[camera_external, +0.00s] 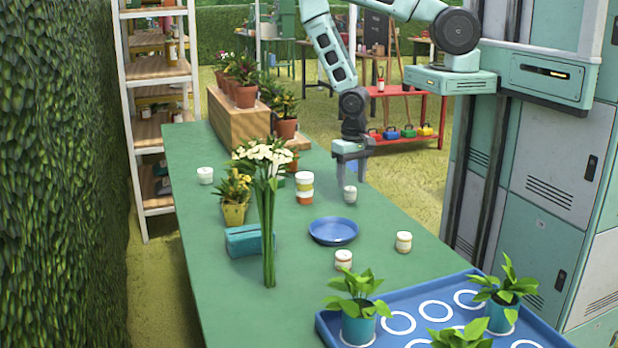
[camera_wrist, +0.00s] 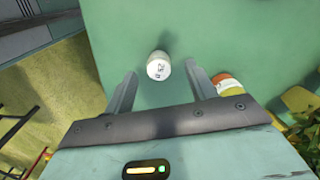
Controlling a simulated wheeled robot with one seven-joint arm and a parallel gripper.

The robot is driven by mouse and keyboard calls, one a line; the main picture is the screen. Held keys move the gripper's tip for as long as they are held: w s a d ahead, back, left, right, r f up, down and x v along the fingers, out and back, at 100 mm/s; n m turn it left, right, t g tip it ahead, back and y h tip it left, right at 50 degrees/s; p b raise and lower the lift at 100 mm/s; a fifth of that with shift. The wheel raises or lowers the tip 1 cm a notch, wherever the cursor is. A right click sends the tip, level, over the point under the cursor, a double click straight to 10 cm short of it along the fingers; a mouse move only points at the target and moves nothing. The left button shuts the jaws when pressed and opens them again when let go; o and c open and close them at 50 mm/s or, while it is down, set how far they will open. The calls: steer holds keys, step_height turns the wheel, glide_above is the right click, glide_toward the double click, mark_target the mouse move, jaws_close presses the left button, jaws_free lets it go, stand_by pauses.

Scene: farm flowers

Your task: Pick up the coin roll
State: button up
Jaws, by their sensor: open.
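The likely coin roll is a small white cylinder (camera_external: 350,194) standing on the green table (camera_external: 200,150), near its right edge. In the wrist view the same white cylinder (camera_wrist: 158,66) shows dark printed marks on the face toward the camera. My gripper (camera_external: 351,176) points down, close above the cylinder. In the wrist view my gripper (camera_wrist: 160,80) is open, and the cylinder appears between the two fingertips, with a gap on each side. I see no contact. Whether the fingertips reach down to its height is unclear.
Stacked white, yellow and orange jars (camera_external: 304,188) stand left of the cylinder; they also show beside the right finger (camera_wrist: 229,86). A blue plate (camera_external: 333,231) lies in front.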

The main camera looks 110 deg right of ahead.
mark_target(350, 188)
steer(key=f, duration=0.1)
steer(key=f+p, duration=0.1)
steer(key=f, duration=0.1)
steer(key=shift+d, duration=0.4)
steer(key=shift+f, duration=0.8)
steer(key=c, duration=1.2)
